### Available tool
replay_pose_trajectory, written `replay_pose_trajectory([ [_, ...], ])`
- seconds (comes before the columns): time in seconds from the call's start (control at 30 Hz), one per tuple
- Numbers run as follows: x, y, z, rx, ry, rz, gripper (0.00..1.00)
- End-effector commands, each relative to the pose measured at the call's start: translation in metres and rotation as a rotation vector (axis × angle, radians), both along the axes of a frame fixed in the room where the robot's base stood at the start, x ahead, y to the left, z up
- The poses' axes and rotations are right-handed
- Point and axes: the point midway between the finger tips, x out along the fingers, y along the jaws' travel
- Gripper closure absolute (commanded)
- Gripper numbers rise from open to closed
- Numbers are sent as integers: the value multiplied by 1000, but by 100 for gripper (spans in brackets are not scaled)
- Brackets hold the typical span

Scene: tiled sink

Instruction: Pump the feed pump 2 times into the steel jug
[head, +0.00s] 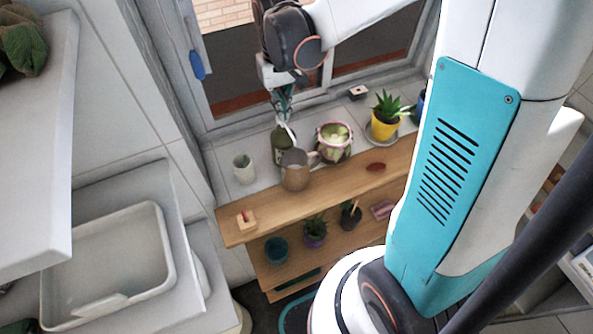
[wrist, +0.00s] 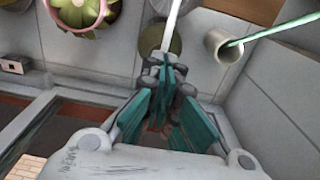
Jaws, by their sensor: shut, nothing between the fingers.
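The feed pump (head: 281,143) is a dark green bottle standing upright on the tiled ledge by the window. Its pale spout points toward the steel jug (head: 294,178), a brownish-grey metal jug with a handle, standing just in front on the wooden shelf's back edge. My gripper (head: 284,112) points down directly above the pump head, its teal fingers shut and empty. In the wrist view the fingers (wrist: 166,88) cover the pump's top; the white spout (wrist: 174,28) and part of the green bottle (wrist: 152,38) show beyond. I cannot tell whether the fingers touch the pump head.
A pink-rimmed pot with a pale green plant (head: 333,143) stands close right of the pump. A pale cup (head: 243,169) stands to the left; it also shows in the wrist view (wrist: 226,46). A yellow aloe pot (head: 385,126) is farther right. The window frame is behind.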

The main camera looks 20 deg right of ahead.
Motion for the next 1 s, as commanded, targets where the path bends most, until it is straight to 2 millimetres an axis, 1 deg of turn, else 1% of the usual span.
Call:
replay_pose_trajectory([
  [0.73, 0, 0, -25, 0, 0, 0, 100],
  [1.0, 0, 0, -23, 0, 0, 0, 100],
])
